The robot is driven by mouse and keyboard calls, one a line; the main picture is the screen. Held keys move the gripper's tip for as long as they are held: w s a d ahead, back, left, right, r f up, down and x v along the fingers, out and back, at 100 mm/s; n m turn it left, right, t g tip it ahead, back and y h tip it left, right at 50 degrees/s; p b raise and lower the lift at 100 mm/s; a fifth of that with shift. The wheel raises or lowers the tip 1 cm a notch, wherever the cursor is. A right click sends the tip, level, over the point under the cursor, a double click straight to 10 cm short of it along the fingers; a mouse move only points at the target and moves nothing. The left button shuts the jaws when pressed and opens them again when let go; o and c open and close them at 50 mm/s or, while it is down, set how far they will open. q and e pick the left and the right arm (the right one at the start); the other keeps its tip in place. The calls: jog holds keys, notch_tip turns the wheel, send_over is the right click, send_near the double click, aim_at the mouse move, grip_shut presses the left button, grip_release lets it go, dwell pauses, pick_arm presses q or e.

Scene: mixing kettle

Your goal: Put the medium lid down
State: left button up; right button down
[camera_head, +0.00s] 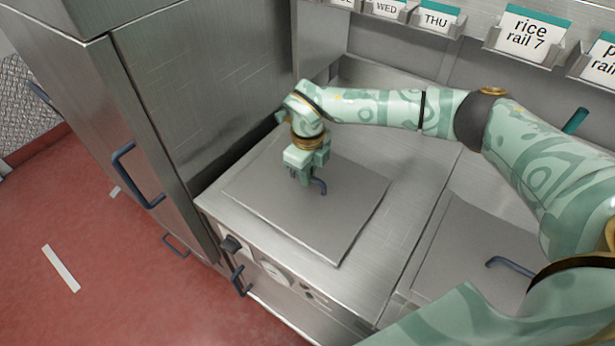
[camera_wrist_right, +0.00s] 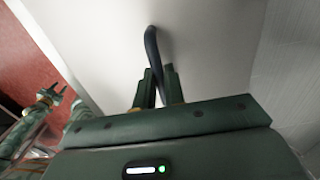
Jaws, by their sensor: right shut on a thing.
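The medium lid (camera_head: 340,215) is a flat grey square plate with a dark blue bent handle (camera_head: 318,185). It lies level on, or very slightly above, the steel top of the left unit; I cannot tell if it touches. My right gripper (camera_head: 305,178) points down over the lid and is shut on its handle. In the right wrist view, the handle (camera_wrist_right: 152,48) rises between the two fingers (camera_wrist_right: 158,88), with the pale lid (camera_wrist_right: 195,40) behind. My left gripper (camera_wrist_right: 53,92) shows small at the left of the right wrist view, fingers apart and empty, away from the lid.
A second grey lid (camera_head: 460,250) with a blue handle (camera_head: 510,264) lies to the right, partly behind my right arm. A tall steel cabinet (camera_head: 190,70) stands close on the left. Labelled rail bins (camera_head: 525,40) line the back. Knobs (camera_head: 231,244) sit on the front panel.

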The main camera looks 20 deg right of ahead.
jog(key=shift+f, duration=0.7)
jog(key=shift+f, duration=0.1)
jog(key=c, duration=1.5)
grip_release()
notch_tip(320, 180, up, 12)
jog(key=shift+r+p, duration=0.15)
jog(key=shift+p, duration=0.7)
